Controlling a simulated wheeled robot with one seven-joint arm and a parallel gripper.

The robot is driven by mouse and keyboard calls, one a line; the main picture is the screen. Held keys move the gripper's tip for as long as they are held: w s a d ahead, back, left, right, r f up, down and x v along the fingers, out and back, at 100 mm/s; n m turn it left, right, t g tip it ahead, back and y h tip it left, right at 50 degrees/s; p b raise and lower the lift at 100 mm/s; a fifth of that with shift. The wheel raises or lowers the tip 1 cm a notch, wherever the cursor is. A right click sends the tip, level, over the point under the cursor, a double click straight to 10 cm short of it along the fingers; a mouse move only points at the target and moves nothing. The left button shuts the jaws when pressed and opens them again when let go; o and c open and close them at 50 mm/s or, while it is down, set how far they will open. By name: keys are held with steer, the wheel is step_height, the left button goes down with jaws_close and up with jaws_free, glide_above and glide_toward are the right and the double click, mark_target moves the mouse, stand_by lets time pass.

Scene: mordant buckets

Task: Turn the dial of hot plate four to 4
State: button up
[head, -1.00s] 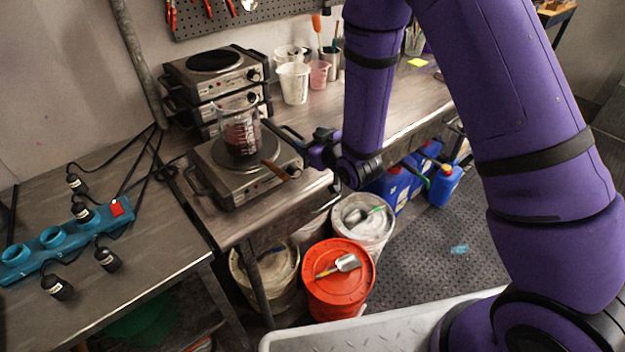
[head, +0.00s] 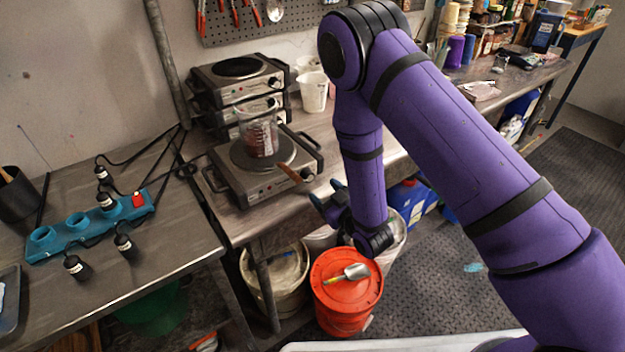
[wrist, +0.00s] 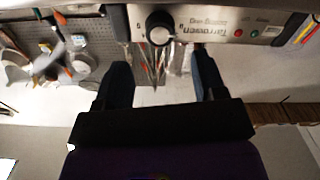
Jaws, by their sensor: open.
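A hot plate (head: 250,190) stands at the front edge of the bench, with a beaker of dark red liquid (head: 261,140) on it. More hot plates (head: 238,88) are stacked behind it. I cannot read which is number four. In the wrist view a black dial (wrist: 160,27) with a white mark shows upside down on a steel front panel (wrist: 220,30). My gripper (head: 327,193) is open and empty just in front of the front hot plate's right side. In the wrist view its fingers (wrist: 161,80) are spread below the dial, apart from it. The dial's setting is unclear.
A teal power strip (head: 90,228) with black plugs lies on the left bench. An orange-lidded bucket (head: 345,290) and white buckets (head: 275,280) stand on the floor below my gripper.

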mark_target(310, 178)
steer(key=x, duration=0.6)
steer(key=shift+w+a, duration=0.2)
steer(key=shift+w, duration=0.05)
steer(key=c, duration=0.9)
